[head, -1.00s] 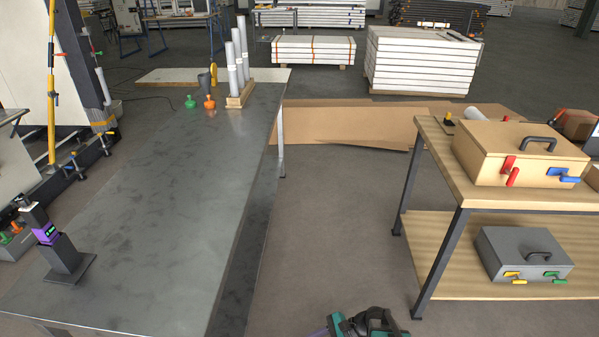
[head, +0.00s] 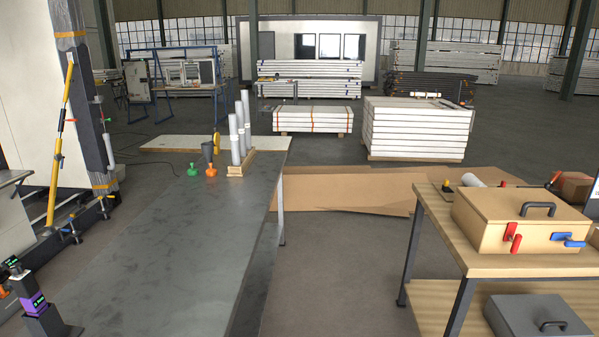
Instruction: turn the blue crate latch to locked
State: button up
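The blue latch (head: 568,241) is on the front face of the tan crate (head: 490,228), to the right of the red latch (head: 512,238). The blue handle lies roughly level, tilted slightly, while the red one stands nearly upright. The crate has a dark carry handle (head: 538,208) on its lid and sits on the upper shelf of a wooden bench (head: 437,233) at the right. Whether the blue latch is locked I cannot tell. My gripper is not in view.
A grey crate (head: 535,316) sits on the bench's lower shelf, its front cut off by the frame. A long grey table (head: 170,255) fills the left, with white tubes (head: 234,139) at its far end. Bare floor (head: 335,275) lies between table and bench; cardboard (head: 340,193) lies behind.

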aim_at(567, 237)
jog(key=z, duration=4.5)
jog(key=i, duration=0.1)
jog(key=u, duration=2.95)
jog(key=k, duration=0.6)
jog(key=z, duration=0.1)
jog(key=i, duration=1.45)
jog(key=u, duration=0.3)
